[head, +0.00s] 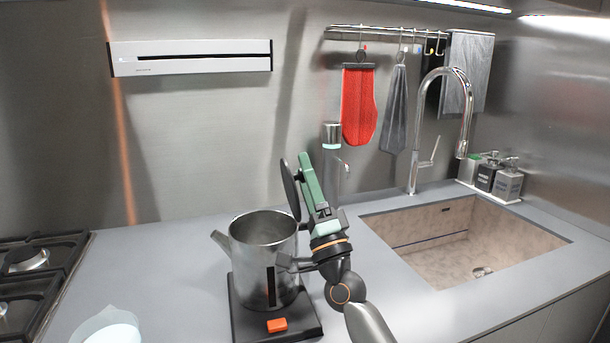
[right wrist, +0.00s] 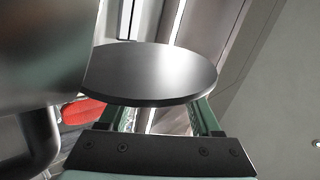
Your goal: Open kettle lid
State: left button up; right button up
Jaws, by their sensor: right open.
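The metal kettle (head: 252,250) stands on a black base (head: 240,318) with an orange switch (head: 277,325). Its spout points left and its top is open. The round dark lid (head: 290,190) is tilted up, nearly upright, at the right side of the rim. My right gripper (head: 307,168), with green fingers, is open just right of the lid. In the right wrist view the lid (right wrist: 155,72) spans the space in front of the fingers; I cannot tell whether they touch it. Part of the kettle's hinge side is hidden by my right arm. My left gripper is not in view.
A sink (head: 455,245) with a tall faucet (head: 440,120) is at the right. A stove (head: 30,265) is at the left, and a pale bowl (head: 105,328) is at the front left. A metal cylinder (head: 332,150) stands behind my gripper.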

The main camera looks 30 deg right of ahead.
jog(key=b+v, duration=0.1)
jog(key=v, duration=0.6)
jog(key=shift+b, duration=0.3)
jog(key=shift+s+f, duration=0.15)
